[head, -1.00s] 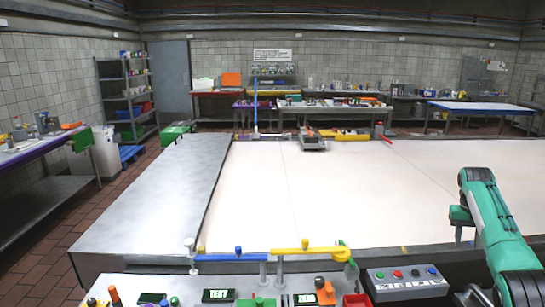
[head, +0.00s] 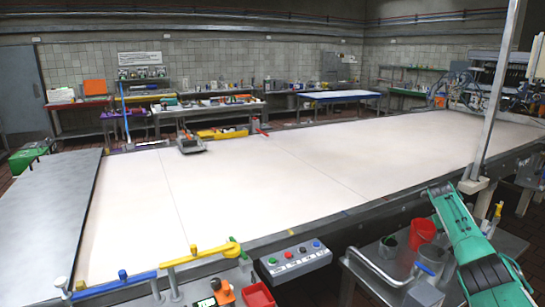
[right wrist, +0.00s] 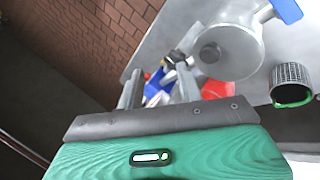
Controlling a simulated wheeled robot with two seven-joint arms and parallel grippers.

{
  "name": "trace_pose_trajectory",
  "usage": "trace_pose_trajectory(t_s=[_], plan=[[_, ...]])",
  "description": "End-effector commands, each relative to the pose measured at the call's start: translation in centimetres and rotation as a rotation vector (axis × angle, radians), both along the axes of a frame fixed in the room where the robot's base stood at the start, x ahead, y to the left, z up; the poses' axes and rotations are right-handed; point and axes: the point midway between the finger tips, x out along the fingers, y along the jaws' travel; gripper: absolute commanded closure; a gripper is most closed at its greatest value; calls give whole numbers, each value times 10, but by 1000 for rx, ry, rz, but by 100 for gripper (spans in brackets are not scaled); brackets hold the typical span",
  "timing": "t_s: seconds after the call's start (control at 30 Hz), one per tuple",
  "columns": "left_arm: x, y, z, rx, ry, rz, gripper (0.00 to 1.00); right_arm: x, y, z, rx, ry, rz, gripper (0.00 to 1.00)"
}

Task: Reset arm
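My right arm (head: 462,232), green with dark joints, comes in at the lower right of the head view, over a small metal side table (head: 508,247). Its fingers cannot be made out there. In the right wrist view my right gripper (right wrist: 160,84) shows two grey fingers spread apart above its green body. Several small blue, white and dark items (right wrist: 158,88) show beyond the gap, and nothing is clearly held. My left arm and gripper are not in view.
A red bucket (head: 423,231) and a grey cup (head: 389,244) stand on the side table near my right arm. A metal post (head: 497,95) rises behind it. A control box (head: 295,260) sits at the front edge. The wide white table (head: 220,190) is mostly clear.

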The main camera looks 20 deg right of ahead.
Motion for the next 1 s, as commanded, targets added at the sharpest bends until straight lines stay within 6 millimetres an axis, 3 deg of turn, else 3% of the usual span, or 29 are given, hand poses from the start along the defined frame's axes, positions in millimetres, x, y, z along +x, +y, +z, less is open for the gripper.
trace_pose_trajectory(t_s=[0.03,0.1,0.47,0.8,1.0], plan=[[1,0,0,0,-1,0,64,-10,-6,-22,-34,32,29,64],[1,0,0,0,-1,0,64,-20,-14,-47,-80,62,76,64],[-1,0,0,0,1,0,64,-88,-42,-162,-249,204,358,64],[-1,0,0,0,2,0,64,-182,-47,-258,-309,324,694,64],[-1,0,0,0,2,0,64,-248,-39,-302,-288,375,894,64]])
